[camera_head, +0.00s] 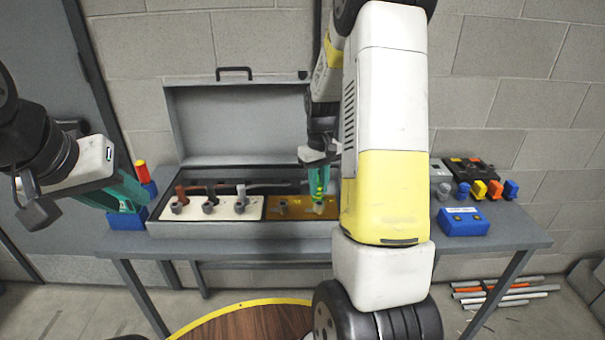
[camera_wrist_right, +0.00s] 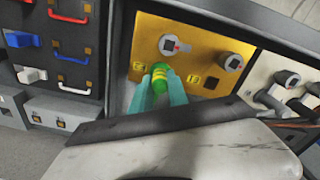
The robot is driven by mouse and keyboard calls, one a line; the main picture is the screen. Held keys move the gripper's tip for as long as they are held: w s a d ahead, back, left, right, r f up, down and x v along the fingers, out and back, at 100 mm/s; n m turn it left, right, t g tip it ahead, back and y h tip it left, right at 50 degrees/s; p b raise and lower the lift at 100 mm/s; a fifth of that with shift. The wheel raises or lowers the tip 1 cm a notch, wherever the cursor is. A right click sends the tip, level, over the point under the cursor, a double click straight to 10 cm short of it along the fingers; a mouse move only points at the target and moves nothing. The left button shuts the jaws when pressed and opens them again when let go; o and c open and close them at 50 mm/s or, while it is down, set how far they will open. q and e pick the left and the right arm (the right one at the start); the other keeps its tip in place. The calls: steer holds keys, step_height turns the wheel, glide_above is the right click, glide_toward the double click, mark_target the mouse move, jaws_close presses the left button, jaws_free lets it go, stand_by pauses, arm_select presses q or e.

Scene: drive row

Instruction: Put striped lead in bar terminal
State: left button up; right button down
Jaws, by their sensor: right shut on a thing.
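The striped lead (camera_wrist_right: 163,76), a green plug end with yellow bands, is between the teal fingertips of my right gripper (camera_wrist_right: 160,92), which is shut on it. In the head view the lead (camera_head: 319,182) is held over the yellow-brown panel (camera_head: 294,205) in the open case. In the right wrist view the lead's end is close to the panel (camera_wrist_right: 197,29); I cannot tell whether it is seated. Grey round terminals (camera_wrist_right: 176,45) stand on the panel beside it. My left gripper (camera_head: 132,195) hangs empty at the left; its finger gap is unclear.
A white panel (camera_head: 222,209) with several grey terminals and dark, brown and white leads lies left of the yellow one. Blue blocks (camera_head: 464,222) and coloured plugs stand on the right of the table. The grey case lid (camera_head: 235,125) stands open behind.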

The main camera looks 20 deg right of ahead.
steer(key=shift+f, duration=0.2)
steer(key=c, duration=1.2)
jaws_free()
steer(key=shift+r, duration=0.1)
step_height(320, 180, up, 7)
steer(key=shift+r, duration=0.35)
